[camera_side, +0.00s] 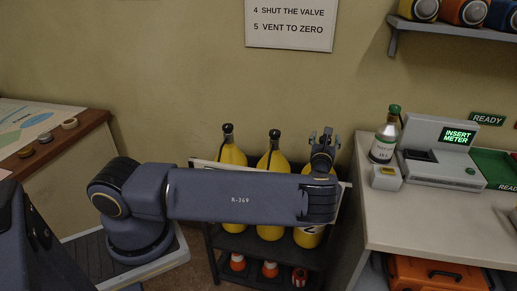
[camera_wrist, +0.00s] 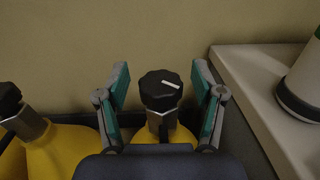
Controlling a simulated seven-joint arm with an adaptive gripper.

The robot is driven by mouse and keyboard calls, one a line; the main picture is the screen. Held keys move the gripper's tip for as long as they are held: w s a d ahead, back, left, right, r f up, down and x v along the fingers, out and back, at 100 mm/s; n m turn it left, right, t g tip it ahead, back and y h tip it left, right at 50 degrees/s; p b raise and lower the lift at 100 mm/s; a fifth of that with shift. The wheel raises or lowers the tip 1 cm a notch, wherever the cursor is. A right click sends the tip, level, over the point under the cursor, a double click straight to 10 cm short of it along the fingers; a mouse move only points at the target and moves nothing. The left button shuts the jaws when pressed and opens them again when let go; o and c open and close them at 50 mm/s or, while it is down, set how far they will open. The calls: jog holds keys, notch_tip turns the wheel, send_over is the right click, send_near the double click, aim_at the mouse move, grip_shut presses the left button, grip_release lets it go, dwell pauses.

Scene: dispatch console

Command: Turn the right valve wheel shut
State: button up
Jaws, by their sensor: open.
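The right valve wheel (camera_wrist: 160,92) is a black knob with a white mark on top, seen in the wrist view. The mark slants, its right end a little lower. It sits on a grey neck above the right yellow cylinder (camera_side: 308,238). My gripper (camera_wrist: 161,78) is open, with one teal-padded finger on each side of the wheel and visible gaps between. In the side view my gripper (camera_side: 324,140) is over the right cylinder, and it and my arm hide that wheel and most of the cylinder.
The middle cylinder (camera_side: 273,160) and left cylinder (camera_side: 233,154) stand in the same dark rack (camera_side: 262,246). The middle one's black wheel (camera_wrist: 9,97) is at the wrist view's left. A counter (camera_side: 425,215) with a bottle (camera_side: 384,146) and meter console (camera_side: 440,165) is close on the right.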

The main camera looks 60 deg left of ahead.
jog(key=c, duration=1.2)
jog(key=shift+o, duration=0.2)
jog(key=shift+m+t+h, duration=0.3)
jog(key=shift+m, duration=0.1)
jog(key=m+t+h, duration=0.1)
jog(key=h, duration=0.1)
jog(key=m+t+h, duration=0.1)
jog(key=m+h, duration=0.1)
jog(key=h, duration=0.1)
jog(key=shift+a+t, duration=0.15)
jog(key=shift+t, duration=0.25)
jog(key=m+h, duration=0.2)
jog(key=h, duration=0.1)
jog(key=m+t+h, duration=0.1)
jog(key=m+h, duration=0.1)
jog(key=h, duration=0.1)
jog(key=shift+f+m, duration=0.1)
jog(key=shift+m, duration=0.2)
jog(key=shift+d+m+h, duration=0.2)
jog(key=shift+m+h, duration=0.9)
jog(key=shift+h, duration=0.8)
jog(key=shift+r, duration=0.2)
